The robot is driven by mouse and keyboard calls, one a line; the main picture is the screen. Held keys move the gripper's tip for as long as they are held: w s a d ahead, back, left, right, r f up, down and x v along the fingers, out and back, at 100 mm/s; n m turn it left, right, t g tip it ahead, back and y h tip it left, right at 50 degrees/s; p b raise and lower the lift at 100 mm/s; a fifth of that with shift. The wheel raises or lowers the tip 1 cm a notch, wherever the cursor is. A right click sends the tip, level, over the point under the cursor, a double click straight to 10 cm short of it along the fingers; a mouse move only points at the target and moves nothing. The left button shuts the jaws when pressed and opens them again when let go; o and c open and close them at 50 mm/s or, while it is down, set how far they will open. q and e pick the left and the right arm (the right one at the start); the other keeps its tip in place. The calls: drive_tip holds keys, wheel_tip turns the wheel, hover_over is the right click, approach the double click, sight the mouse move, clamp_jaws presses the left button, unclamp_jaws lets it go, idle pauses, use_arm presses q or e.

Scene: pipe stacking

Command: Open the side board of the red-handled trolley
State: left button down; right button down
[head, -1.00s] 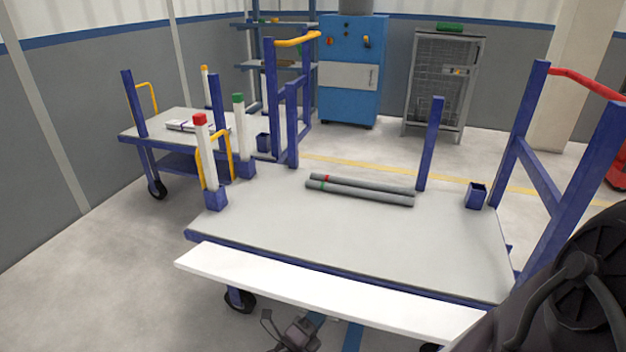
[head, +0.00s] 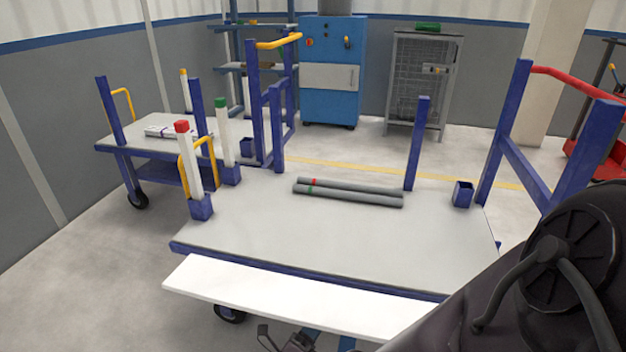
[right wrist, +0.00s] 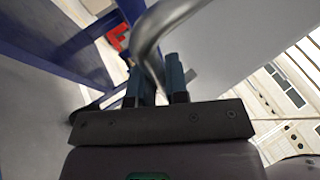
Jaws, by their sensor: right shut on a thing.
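The red-handled trolley (head: 335,230) fills the middle of the head view, with its red handle (head: 578,82) at the right. Its white side board (head: 285,300) lies outside the near edge of the deck, tilted outward and down. Its right end is hidden behind my dark right arm. In the right wrist view my right gripper (right wrist: 158,82) is shut on a bent grey metal bar (right wrist: 152,38). A pale panel (right wrist: 235,35) beside it looks like the board. My right gripper is hidden in the head view.
Two grey pipes (head: 350,192) lie on the deck. Blue posts and an empty socket (head: 463,194) line its far edge. A yellow-handled trolley (head: 165,140) stands at the left. A grey mechanical part (head: 292,343) at the bottom edge is unclear. The floor at left is clear.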

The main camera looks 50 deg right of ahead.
drive_tip(key=shift+w+d+r, duration=0.15)
drive_tip(key=shift+r, duration=0.05)
drive_tip(key=c, duration=1.1)
unclamp_jaws()
drive_tip(key=shift+f, duration=0.1)
use_arm(q)
drive_tip(key=shift+w, duration=0.1)
use_arm(e)
drive_tip(key=shift+a+f, duration=0.1)
drive_tip(key=shift+a, duration=0.1)
